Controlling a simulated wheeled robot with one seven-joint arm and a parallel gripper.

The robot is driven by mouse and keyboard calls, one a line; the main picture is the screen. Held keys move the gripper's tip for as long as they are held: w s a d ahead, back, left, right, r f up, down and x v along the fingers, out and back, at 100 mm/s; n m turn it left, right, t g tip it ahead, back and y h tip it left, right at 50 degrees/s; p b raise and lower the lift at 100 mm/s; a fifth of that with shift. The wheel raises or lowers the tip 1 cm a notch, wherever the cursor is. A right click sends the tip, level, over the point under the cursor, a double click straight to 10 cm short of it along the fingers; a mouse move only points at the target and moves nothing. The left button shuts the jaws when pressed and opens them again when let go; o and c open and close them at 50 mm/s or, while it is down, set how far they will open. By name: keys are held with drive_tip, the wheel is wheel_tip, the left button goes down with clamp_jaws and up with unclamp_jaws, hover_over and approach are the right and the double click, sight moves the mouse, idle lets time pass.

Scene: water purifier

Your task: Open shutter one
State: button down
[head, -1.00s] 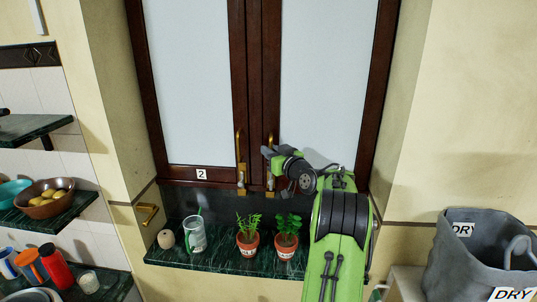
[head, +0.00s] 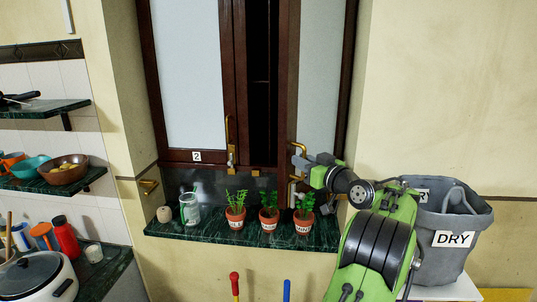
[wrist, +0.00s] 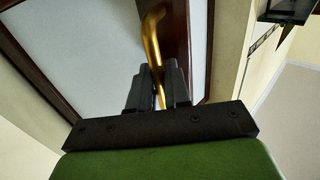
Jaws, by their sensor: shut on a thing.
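The right shutter (head: 319,75) has a dark wooden frame and a pale panel, and stands partly open with a dark gap beside it. No number shows on it. Its brass handle (head: 291,140) is in my gripper (head: 298,161). In the wrist view, the curved brass handle (wrist: 152,32) runs down between the black fingers of my gripper (wrist: 158,80), which are shut on it. The left shutter (head: 186,75) is closed and bears a label "2".
Below the shutters, a green marble sill (head: 185,233) holds several potted plants (head: 269,219), a glass mug (head: 189,210) and a small round object. A grey "DRY" bin (head: 450,225) stands at the right. Shelves with dishes are at the left.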

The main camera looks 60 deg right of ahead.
drive_tip(key=s+d+n+t+y+p, duration=0.1)
drive_tip(key=s+n+y+p, duration=0.2)
drive_tip(key=s+p, duration=0.5)
drive_tip(key=shift+s+y, duration=0.2)
drive_tip(key=shift+y, duration=0.7)
drive_tip(key=shift+r, duration=0.1)
drive_tip(key=c, duration=1.3)
unclamp_jaws()
drive_tip(key=s+a+p, duration=0.1)
drive_tip(key=s+p, duration=0.2)
drive_tip(key=s, duration=1.2)
drive_tip(key=shift+s+a, duration=0.15)
drive_tip(key=shift+s, duration=0.2)
